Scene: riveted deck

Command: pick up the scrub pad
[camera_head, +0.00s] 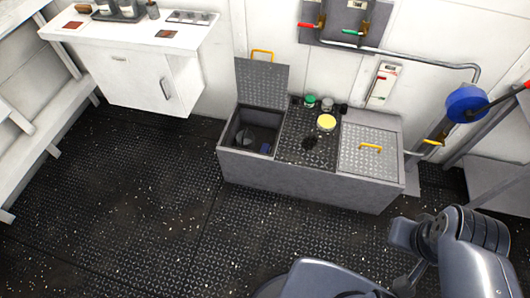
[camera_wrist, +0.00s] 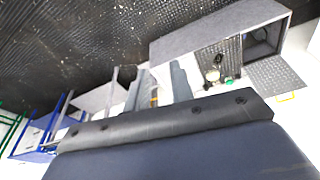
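I cannot make out the scrub pad for certain. A small blue item (camera_head: 265,148) lies in the open left compartment of the grey locker bench (camera_head: 300,182), beside a dark rounded thing (camera_head: 245,138); both are partly in shadow. A small black thing (camera_head: 310,142) lies on the bench's middle top and is too small to identify. My gripper (camera_wrist: 161,82) shows in the wrist view as two grey fingers with a gap between them, apparently empty. It is well away from the bench. In the head view, my arm is at the lower right.
The compartment's lid (camera_head: 262,83) stands up. A green-lidded jar (camera_head: 310,101), a grey jar (camera_head: 327,104) and a yellow-lidded jar (camera_head: 326,122) stand on the bench. The right lid (camera_head: 368,160) is closed. A white counter (camera_head: 130,38) is at upper left. The dark floor (camera_head: 130,190) is clear.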

